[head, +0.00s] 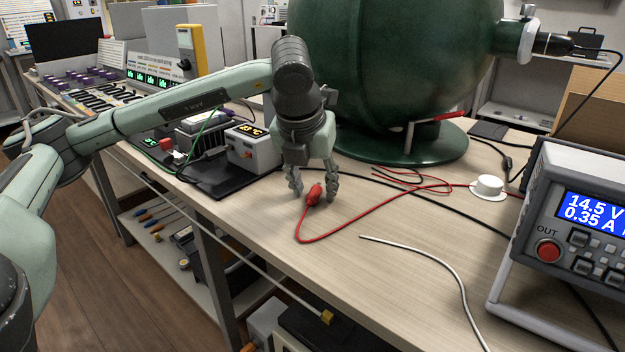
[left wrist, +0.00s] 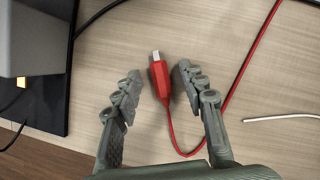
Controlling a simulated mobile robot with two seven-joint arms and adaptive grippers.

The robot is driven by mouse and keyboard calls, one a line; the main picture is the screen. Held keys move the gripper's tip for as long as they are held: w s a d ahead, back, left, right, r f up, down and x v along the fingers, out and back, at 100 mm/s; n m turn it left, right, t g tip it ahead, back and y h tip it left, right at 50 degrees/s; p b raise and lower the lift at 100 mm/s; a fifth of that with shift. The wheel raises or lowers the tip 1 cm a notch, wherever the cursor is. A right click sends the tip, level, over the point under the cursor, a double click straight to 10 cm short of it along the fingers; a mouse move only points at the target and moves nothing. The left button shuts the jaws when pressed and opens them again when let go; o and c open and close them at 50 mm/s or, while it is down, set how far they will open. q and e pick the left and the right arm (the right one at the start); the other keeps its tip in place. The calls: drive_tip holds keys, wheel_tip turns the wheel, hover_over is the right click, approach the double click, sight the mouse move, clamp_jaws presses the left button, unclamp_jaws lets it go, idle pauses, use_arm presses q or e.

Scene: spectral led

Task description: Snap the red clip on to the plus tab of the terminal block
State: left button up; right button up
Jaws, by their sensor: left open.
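The red clip (head: 314,194), with a red cable at its rear, lies on the wooden bench. My left gripper (head: 313,197) is above it, fingers pointing down, one on each side. In the left wrist view the clip (left wrist: 159,78) lies between the tips of my open left gripper (left wrist: 154,82), with gaps on both sides. Its pale metal end points away from my palm. The terminal block with its plus tab cannot be made out. The grey box with a lit display (head: 250,142) stands on a black base left of the gripper. My right gripper is not in view.
A large green vessel (head: 400,75) stands behind the gripper. A power supply (head: 575,215) reading 14.5 V is at the right. Bench around the clip is fairly clear.

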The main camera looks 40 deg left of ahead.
sight(317, 185)
use_arm(q)
clamp_jaws()
drive_tip(key=c, duration=0.8)
unclamp_jaws()
clamp_jaws()
drive_tip(key=shift+r, duration=0.15)
drive_tip(key=shift+r+p, duration=0.85)
drive_tip(key=shift+r, duration=0.75)
